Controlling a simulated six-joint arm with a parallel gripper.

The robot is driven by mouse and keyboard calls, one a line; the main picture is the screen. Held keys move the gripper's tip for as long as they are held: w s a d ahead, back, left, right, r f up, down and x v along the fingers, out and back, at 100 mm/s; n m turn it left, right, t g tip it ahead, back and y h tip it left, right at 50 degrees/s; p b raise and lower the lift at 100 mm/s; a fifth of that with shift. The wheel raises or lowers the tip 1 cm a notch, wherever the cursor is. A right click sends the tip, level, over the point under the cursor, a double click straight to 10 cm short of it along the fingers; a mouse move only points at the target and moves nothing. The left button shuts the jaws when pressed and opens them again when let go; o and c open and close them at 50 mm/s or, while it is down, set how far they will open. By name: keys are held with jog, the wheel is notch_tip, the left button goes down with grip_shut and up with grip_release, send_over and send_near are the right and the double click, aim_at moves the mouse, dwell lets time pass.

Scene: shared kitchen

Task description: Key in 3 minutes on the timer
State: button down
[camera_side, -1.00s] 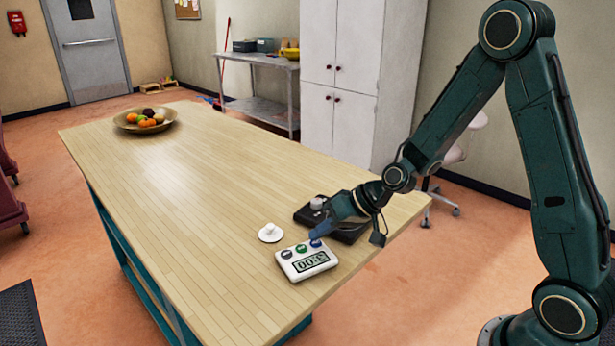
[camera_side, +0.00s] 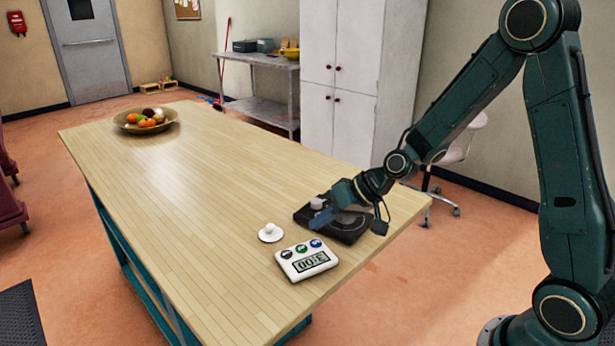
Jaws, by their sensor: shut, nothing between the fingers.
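The timer (camera_side: 306,261) is a white box lying on the table near its front right corner. Its display reads 3:00, seen upside down. Three round buttons, dark, green and blue, sit in a row along its far edge. My gripper (camera_side: 318,224) is shut and empty. It is above and behind the timer, in front of the black device, apart from the buttons.
A black flat device (camera_side: 345,226) with a grey knob lies just behind the timer, partly hidden by my gripper. A white knobbed lid (camera_side: 270,233) lies left of the timer. A fruit bowl (camera_side: 146,121) stands at the table's far end. The middle of the wooden table (camera_side: 200,190) is clear.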

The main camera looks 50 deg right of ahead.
aim_at(321, 244)
jog(key=shift+r, duration=2.15)
jog(key=s+d+r+h, duration=0.1)
jog(key=s+r, duration=0.2)
jog(key=s, duration=0.5)
jog(key=s+d+r+n+g+h, duration=0.1)
jog(key=s+r, duration=0.3)
jog(key=s, duration=0.5)
jog(key=s+d+r+h, duration=0.1)
jog(key=s+r+h, duration=0.2)
jog(key=s, duration=0.5)
jog(key=shift+s+d+r+n+g, duration=0.25)
jog(key=shift+s+r+n+g, duration=0.15)
jog(key=shift+r, duration=0.15)
